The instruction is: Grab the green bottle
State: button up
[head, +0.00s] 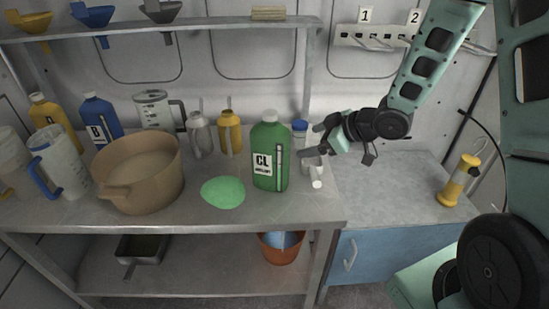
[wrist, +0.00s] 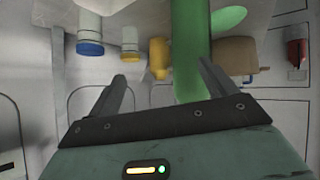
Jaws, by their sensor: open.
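The gripper (wrist: 161,70) is open and empty. Whether a finger touches the bottle I cannot tell.
A flat green patch (head: 223,192) lies left of the bottle. A tan pot (head: 140,175) stands further left. A yellow bottle (head: 230,132) is behind. A blue-capped container (head: 300,129) and a small white container (head: 317,178) are close to my gripper. A shelf (head: 190,31) runs above.

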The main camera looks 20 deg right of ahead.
aim_at(289, 136)
jog(key=s+d+r+n+t+y, duration=0.1)
jog(key=s+d+n+t+y, duration=0.15)
jog(key=s+y, duration=0.45)
jog(key=shift+m+g+y, duration=0.35)
jog(key=shift+y, duration=0.35)
jog(key=p+x, duration=0.1)
jog(key=x, duration=0.2)
jog(key=p+x, duration=0.2)
jog(key=x, duration=0.2)
jog(key=w+p+x, duration=0.1)
jog(key=x, duration=0.3)
jog(key=shift+w+d+r+p, duration=0.1)
jog(key=shift+d+r+p, duration=0.15)
jog(key=shift+r+p, duration=0.15)
jog(key=p+x, duration=0.3)
jog(key=x, duration=0.2)
jog(key=shift+w+f, duration=0.1)
jog(key=shift+w, duration=0.15)
jog(key=shift+w+a+f, duration=0.15)
jog(key=shift+w+a, duration=0.1)
grip_shut()
